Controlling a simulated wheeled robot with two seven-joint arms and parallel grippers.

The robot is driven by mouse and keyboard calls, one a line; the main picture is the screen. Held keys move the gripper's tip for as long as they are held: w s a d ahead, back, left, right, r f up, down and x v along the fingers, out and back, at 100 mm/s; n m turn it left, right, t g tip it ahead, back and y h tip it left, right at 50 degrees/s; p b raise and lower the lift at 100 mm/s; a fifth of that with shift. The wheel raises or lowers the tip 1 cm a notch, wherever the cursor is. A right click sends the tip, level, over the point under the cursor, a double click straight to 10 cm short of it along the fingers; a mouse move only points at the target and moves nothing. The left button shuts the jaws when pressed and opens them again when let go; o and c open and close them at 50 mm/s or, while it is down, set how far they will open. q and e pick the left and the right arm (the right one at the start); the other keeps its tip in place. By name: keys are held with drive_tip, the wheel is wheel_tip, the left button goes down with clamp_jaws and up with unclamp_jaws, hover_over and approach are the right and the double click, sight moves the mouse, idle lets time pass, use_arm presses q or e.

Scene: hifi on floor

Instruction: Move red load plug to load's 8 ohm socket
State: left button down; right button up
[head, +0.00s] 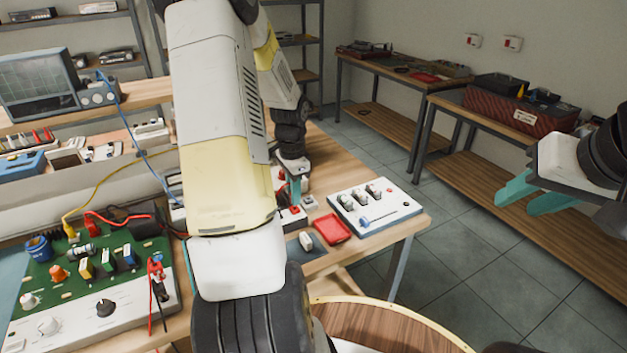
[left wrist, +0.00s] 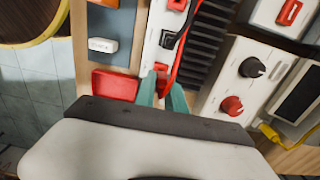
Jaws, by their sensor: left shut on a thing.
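My left gripper (head: 294,190) reaches down at the load, its fingers mostly behind my arm's wrist in the head view. In the left wrist view its teal fingers (left wrist: 163,95) are shut on the red load plug (left wrist: 161,82), with a red lead running up from there. The load (left wrist: 152,50) has a white socket strip beside a black finned heatsink (left wrist: 205,35). A black plug (left wrist: 170,40) and a red socket (left wrist: 177,5) are further up the strip. I cannot read the ohm labels or tell whether the red plug is seated. My right gripper (head: 535,197) is open and empty at right.
A red tray (head: 332,229) and a white panel (head: 375,206) with knobs and a screwdriver lie right of the load. A green circuit board (head: 95,265) with leads is at left. An amplifier-like unit (left wrist: 245,80) with black and red knobs stands beside the heatsink.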

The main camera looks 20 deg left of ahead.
use_arm(q)
drive_tip(key=shift+f, duration=1.05)
idle(2.5)
drive_tip(key=c, duration=1.3)
unclamp_jaws()
drive_tip(key=shift+r, duration=6.4)
